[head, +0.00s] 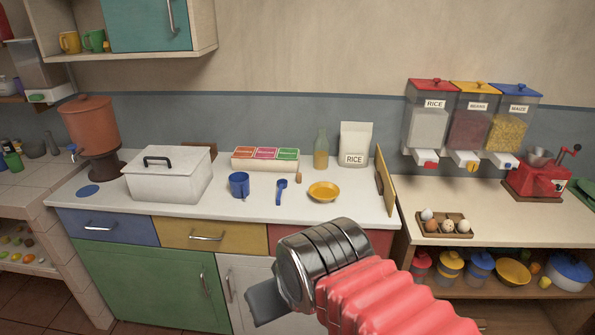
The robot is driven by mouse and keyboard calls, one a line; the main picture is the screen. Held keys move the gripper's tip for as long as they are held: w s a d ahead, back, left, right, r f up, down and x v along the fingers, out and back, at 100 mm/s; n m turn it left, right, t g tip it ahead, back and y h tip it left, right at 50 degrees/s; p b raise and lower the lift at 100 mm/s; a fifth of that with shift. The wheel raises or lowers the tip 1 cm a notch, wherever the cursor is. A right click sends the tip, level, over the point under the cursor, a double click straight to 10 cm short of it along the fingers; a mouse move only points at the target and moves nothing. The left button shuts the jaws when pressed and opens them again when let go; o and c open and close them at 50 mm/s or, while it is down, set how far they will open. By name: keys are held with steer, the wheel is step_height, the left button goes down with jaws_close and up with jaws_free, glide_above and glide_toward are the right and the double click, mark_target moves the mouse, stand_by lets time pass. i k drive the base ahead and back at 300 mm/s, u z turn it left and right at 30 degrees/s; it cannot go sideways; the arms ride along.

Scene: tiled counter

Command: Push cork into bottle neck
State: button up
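A clear glass bottle (321,150) with yellowish contents stands upright at the back of the white counter, just left of a white rice bag. A small brown piece that looks like the cork (297,177) sits on the counter in front of the bottle and to its left, apart from it. My gripper (267,303) is at the lower middle, in front of the drawers and well apart from both. Only a dark grey part of its end shows, so its finger opening is hidden.
A blue mug (239,184), a blue scoop (281,192) and a yellow dish (323,191) stand in front. Behind are a box of colored packets (266,158) and the rice bag (355,144). A white lidded box (170,175) is left; a board (385,181) leans at right. The counter's front strip is clear.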

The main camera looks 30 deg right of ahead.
mark_target(321, 146)
steer(key=u, duration=0.05)
steer(key=i, duration=1.05)
